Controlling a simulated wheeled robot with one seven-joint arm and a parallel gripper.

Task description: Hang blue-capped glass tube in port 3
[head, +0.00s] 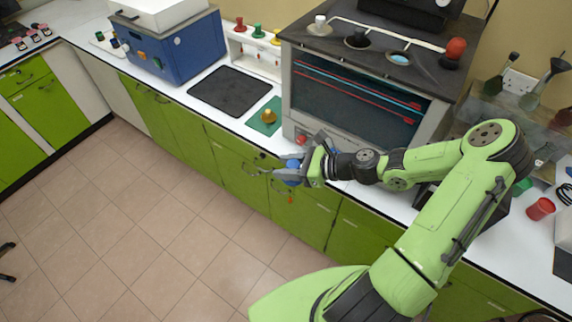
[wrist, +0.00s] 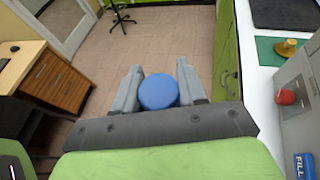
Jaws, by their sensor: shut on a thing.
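My gripper (head: 284,173) is shut on the blue-capped glass tube, out in front of the counter edge and over the floor. The tube's round blue cap (wrist: 158,92) sits between the two fingers in the wrist view. The glass below the cap is mostly hidden; a small orange-red tip (head: 290,198) shows under the gripper in the head view. A grey bath unit (head: 365,95) with a glass front stands on the counter. Its dark top has a row of ports: a white cap (head: 320,20), a dark port (head: 358,39), a light-blue opening (head: 400,58) and a red cap (head: 455,50). I cannot read port numbers.
A green mat (head: 262,121) with a brass piece (head: 269,116) and a black plate (head: 229,91) lie left of the unit. A white rack (head: 257,52) and a blue machine (head: 172,46) stand behind. A red cup (head: 540,208) is at right. Open floor lies left.

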